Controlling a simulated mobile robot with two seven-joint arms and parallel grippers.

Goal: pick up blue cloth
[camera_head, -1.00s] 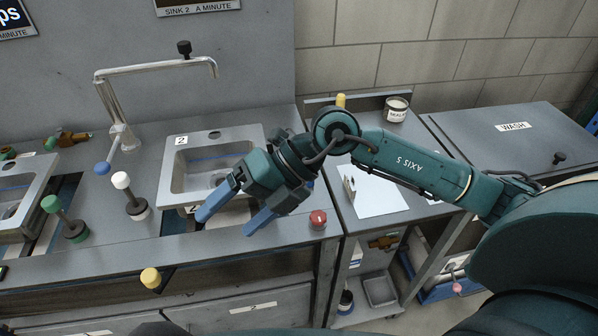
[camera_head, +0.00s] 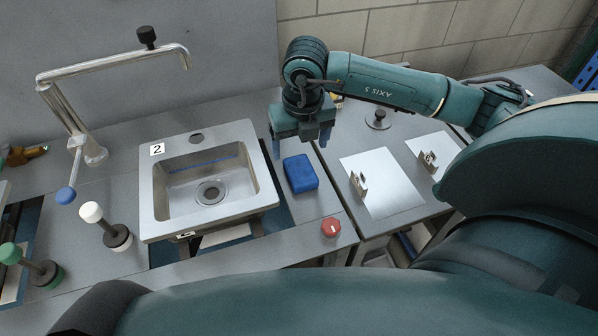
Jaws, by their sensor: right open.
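The blue cloth (camera_head: 300,173) is a small folded block lying on the grey counter, just right of the sink. My right gripper (camera_head: 299,145) points down just behind the cloth, toward the wall. My left gripper is not in view.
A red knob (camera_head: 331,227) stands in front of the cloth. White sheets (camera_head: 390,190) with small numbered stands lie to the right.

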